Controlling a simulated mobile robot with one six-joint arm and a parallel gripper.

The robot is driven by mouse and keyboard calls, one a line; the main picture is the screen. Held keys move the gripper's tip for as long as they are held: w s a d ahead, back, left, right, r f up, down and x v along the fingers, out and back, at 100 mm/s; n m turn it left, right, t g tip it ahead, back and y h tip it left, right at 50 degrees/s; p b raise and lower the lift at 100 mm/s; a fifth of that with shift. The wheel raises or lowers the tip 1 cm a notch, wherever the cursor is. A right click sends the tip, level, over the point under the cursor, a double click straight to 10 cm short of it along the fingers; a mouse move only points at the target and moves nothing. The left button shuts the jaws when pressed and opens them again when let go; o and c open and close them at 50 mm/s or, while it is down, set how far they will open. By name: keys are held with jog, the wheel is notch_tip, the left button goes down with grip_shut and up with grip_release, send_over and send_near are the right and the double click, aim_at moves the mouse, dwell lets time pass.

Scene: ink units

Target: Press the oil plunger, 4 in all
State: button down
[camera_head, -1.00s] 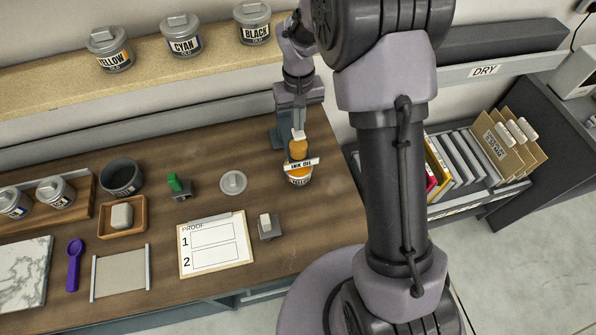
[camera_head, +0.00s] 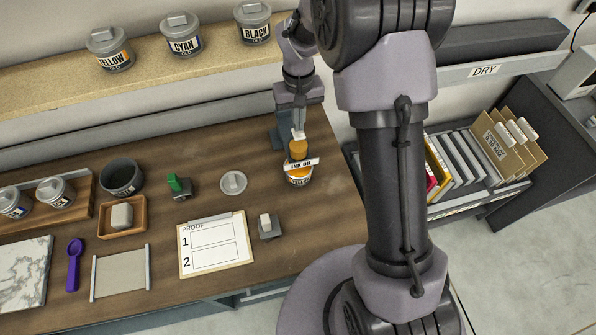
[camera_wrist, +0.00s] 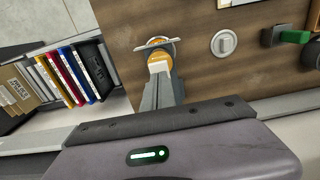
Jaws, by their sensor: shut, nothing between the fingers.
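The ink oil bottle (camera_head: 299,172) stands upright on the wooden bench near its right end, with an orange body and a white "INK OIL" label. Its orange plunger (camera_head: 298,150) is on top. My gripper (camera_head: 298,132) is shut and points down, its fingertips right at the plunger top, seemingly touching it. In the wrist view the plunger (camera_wrist: 159,64) shows just beyond the tips of my shut fingers (camera_wrist: 159,80). The fingers hide part of the plunger, so exact contact is hard to judge.
Left of the bottle are a round grey lid (camera_head: 233,182), a small block stand (camera_head: 268,226) and a proof clipboard (camera_head: 214,244). A shelf with ink cans (camera_head: 183,34) runs behind. Folders (camera_head: 505,140) stand to the right.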

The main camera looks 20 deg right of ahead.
jog(key=shift+f, duration=0.15)
jog(key=shift+f+b, duration=1.1)
jog(key=shift+f, duration=0.2)
jog(key=shift+r+p, duration=1.05)
jog(key=shift+r, duration=0.4)
jog(key=shift+f, duration=0.1)
jog(key=shift+f+b, duration=1.1)
jog(key=shift+f, duration=0.25)
jog(key=shift+r, duration=0.15)
jog(key=shift+r+p, duration=1.05)
jog(key=shift+r, duration=0.25)
jog(key=shift+f, duration=0.1)
